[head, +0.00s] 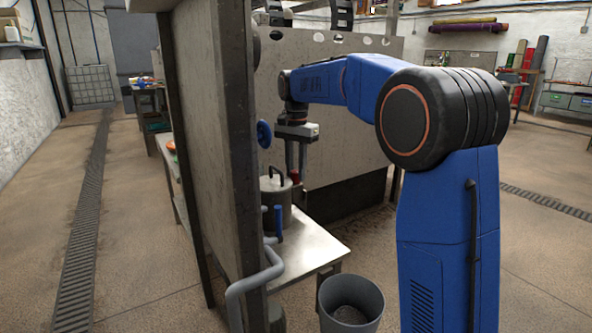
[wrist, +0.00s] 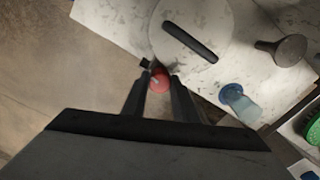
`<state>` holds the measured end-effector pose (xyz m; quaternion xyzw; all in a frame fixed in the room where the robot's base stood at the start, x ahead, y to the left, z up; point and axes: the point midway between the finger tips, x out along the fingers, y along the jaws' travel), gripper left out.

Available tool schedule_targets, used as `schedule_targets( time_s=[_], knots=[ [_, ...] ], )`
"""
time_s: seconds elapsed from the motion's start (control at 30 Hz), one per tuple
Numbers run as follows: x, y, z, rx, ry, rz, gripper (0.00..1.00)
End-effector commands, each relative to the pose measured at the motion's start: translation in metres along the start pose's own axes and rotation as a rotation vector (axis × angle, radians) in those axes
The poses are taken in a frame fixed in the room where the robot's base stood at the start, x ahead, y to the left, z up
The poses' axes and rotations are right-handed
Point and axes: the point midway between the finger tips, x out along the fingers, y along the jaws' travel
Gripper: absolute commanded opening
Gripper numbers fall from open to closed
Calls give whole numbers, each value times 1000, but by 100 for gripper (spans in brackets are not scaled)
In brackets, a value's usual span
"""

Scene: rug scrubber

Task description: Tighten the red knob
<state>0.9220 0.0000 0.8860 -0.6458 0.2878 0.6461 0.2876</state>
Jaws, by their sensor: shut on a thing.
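The red knob (head: 295,177) sits beside the grey lidded pot (head: 276,205) in the head view. In the wrist view the red knob (wrist: 159,79) lies between my two fingertips, next to the pot's pale round lid (wrist: 215,25). My gripper (head: 296,172) points straight down from above, with its fingers around the knob. It also shows in the wrist view (wrist: 160,82), shut on the knob. The fingers hide the knob's sides, and its turn angle cannot be told.
The pot stands on a metal table (head: 318,252) behind a tall grey panel (head: 215,110). A blue handle (head: 278,222), a blue wheel (head: 264,134) and a grey pipe (head: 255,280) are close by. A grey bucket (head: 376,303) stands in front.

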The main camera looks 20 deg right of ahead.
Motion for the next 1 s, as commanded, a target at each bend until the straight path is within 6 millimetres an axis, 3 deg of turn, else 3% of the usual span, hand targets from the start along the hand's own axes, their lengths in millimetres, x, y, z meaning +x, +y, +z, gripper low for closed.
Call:
schedule_targets(
  time_s=[0.43,0.47,0.53,0.87,1.0],
  knots=[
    [0,0,0,-51,0,-1,4],
    [0,0,0,-50,0,-1,31],
    [0,0,0,-50,0,-1,45],
    [-2,0,0,-50,0,-1,45],
    [-14,-1,-1,-49,2,-3,45]
  ],
)
